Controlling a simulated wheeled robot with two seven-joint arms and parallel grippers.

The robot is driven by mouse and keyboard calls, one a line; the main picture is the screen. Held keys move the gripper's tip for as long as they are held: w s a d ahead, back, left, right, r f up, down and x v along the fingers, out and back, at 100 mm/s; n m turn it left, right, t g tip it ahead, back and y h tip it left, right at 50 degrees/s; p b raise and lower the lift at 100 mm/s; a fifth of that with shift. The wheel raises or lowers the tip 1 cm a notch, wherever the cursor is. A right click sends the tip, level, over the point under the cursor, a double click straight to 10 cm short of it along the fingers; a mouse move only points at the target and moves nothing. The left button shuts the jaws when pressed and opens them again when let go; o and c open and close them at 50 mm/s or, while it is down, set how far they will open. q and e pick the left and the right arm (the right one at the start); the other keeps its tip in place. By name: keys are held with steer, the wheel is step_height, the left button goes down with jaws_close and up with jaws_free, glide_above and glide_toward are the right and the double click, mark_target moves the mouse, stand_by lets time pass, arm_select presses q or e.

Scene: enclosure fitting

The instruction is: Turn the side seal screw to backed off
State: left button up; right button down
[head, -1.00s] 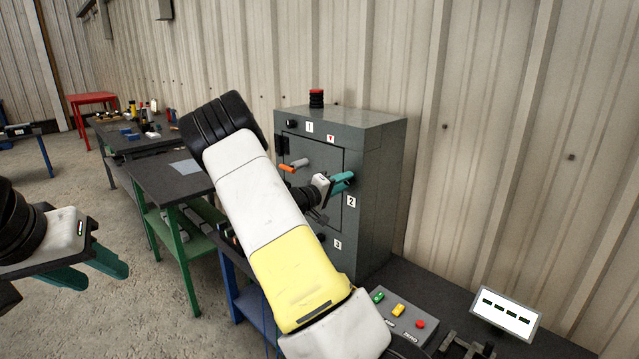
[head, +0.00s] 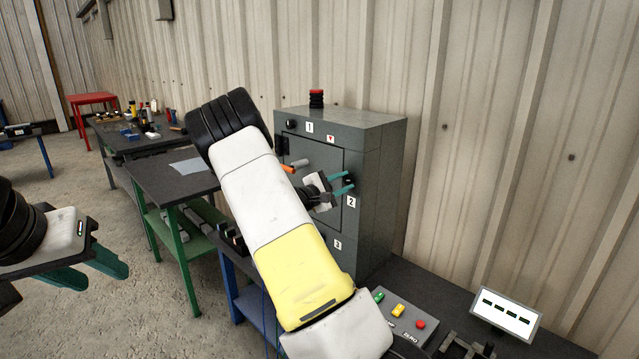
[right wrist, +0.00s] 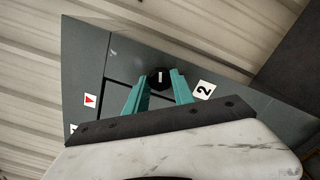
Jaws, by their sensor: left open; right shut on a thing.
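The grey enclosure (head: 378,228) stands upright on the bench against the wall. A round black screw head (right wrist: 160,77) with a pale line across it sits on the enclosure front beside the "2" label (right wrist: 204,90); in the head view the screw (head: 349,180) shows at the fingertips. My right gripper (head: 346,182) has its teal fingers on either side of this screw, shut on it. In the right wrist view the line on the screw runs roughly upright between the fingers. My left gripper (head: 108,273) is open and empty at the far left, away from the enclosure.
An orange-and-grey handle (head: 295,166) sticks out of the enclosure door, close to my right wrist. A red-topped beacon (head: 316,98) stands on the enclosure. A button box (head: 398,316) and a display (head: 507,312) are on the bench to the right.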

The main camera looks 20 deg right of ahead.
steer(key=n, duration=1.3)
steer(key=shift+n, duration=0.4)
stand_by(0.3)
steer(key=c, duration=1.1)
jaws_free()
steer(key=shift+o, duration=0.2)
steer(key=shift+a, duration=0.15)
steer(key=v, duration=0.7)
steer(key=shift+a, duration=0.35)
